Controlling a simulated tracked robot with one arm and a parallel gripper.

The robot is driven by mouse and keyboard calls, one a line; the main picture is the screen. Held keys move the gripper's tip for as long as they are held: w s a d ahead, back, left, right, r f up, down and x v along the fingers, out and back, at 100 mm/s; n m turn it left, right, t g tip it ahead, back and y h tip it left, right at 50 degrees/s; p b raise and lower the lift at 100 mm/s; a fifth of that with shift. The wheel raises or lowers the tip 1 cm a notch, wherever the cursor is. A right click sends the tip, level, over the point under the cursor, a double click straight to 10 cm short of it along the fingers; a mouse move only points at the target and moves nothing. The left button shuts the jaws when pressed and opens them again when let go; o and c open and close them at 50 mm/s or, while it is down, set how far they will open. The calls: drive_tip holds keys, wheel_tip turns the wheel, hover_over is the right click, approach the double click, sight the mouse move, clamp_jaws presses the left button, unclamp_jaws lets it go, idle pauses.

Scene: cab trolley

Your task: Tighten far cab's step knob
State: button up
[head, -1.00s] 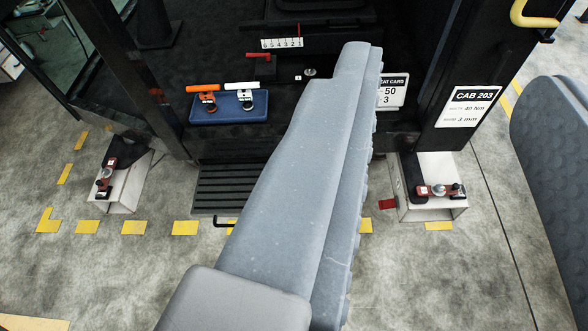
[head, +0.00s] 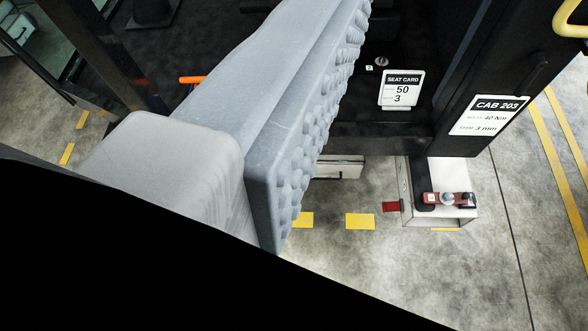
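A dark cab (head: 400,132) fills the upper part of the view, with a CAB 203 card (head: 489,117) on its post. The card reads 40 Nm and 3 mm. I cannot tell whether this is the far cab. A red clamp-like fitting with a silver round knob (head: 447,198) sits on a white stand (head: 433,215) below the cab's right corner. No step knob can be made out. The slatted step area is mostly behind a large grey, seat-like padded shape (head: 280,100) close to the camera. My gripper is not in view.
A SEAT CARD sign (head: 401,88) reading 50 and 3 stands on the cab floor. Yellow floor marks (head: 360,222) lie in front. Black covers the lower left. Bare floor (head: 440,275) shows at lower right.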

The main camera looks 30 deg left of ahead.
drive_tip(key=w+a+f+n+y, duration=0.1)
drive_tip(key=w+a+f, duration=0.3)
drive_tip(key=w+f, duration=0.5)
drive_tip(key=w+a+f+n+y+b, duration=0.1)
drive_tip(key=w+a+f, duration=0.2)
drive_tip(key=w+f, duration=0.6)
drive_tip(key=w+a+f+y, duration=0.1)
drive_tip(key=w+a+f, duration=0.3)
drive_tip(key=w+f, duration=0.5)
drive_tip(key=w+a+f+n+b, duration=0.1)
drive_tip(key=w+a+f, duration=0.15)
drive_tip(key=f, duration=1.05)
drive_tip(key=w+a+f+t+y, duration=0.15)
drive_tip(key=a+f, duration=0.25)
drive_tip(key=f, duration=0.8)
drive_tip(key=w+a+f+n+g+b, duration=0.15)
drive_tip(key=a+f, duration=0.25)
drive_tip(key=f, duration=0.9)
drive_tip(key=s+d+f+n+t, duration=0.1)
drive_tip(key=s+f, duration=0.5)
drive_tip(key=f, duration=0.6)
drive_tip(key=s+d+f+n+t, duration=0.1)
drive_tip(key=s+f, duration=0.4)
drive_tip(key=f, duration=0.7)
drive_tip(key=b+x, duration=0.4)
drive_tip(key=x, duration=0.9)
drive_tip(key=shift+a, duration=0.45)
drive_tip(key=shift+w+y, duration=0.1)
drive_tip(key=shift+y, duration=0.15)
